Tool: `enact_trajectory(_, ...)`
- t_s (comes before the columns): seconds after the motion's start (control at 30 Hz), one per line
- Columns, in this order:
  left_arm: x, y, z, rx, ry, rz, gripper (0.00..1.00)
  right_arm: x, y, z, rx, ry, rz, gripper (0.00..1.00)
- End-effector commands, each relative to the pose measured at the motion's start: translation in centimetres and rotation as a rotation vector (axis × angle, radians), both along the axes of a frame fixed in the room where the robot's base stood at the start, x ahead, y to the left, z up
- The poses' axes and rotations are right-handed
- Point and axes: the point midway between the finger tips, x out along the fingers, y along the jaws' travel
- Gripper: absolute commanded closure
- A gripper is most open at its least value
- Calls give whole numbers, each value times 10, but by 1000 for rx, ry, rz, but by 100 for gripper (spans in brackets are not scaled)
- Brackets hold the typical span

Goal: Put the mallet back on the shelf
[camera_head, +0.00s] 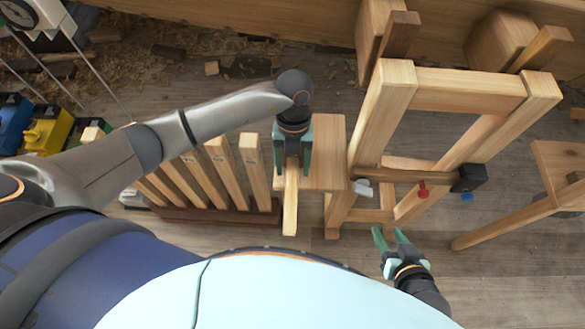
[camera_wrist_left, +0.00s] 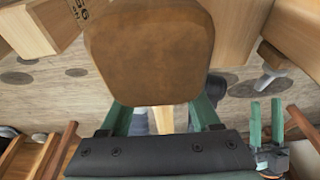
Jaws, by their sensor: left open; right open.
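A wooden handle, which I take for the mallet's (camera_head: 290,210), runs down in the head view from between the fingers of my left gripper (camera_head: 293,165). The fingers are open, one on each side of it; I cannot tell if they touch it. In the left wrist view a large brown rounded wooden block, apparently the mallet's head (camera_wrist_left: 150,50), fills the upper middle, just beyond my left fingers (camera_wrist_left: 166,120). My right gripper (camera_head: 392,240) is open and empty, low near the wooden frame. I cannot tell which surface is the shelf.
A pale wooden board (camera_head: 328,140) lies right beside my left gripper. A tall wooden frame (camera_head: 470,90) with a dark clamp block (camera_head: 468,178) stands to the right. A slatted rack (camera_head: 215,214) is at left. Shavings (camera_head: 140,60) litter the floor behind.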

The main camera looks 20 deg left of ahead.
Motion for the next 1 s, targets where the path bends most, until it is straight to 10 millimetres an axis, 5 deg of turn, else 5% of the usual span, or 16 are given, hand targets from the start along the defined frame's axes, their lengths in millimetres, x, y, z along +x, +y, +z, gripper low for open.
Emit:
enact_trajectory(0.2,14,4,52,1,-7,-1,37,0,0,9,2,1,-1,50)
enact_trajectory(0.43,23,6,89,0,-4,0,37,-1,1,9,2,6,0,50)
enact_trajectory(1.0,25,8,101,1,-2,1,37,2,3,10,4,0,0,50)
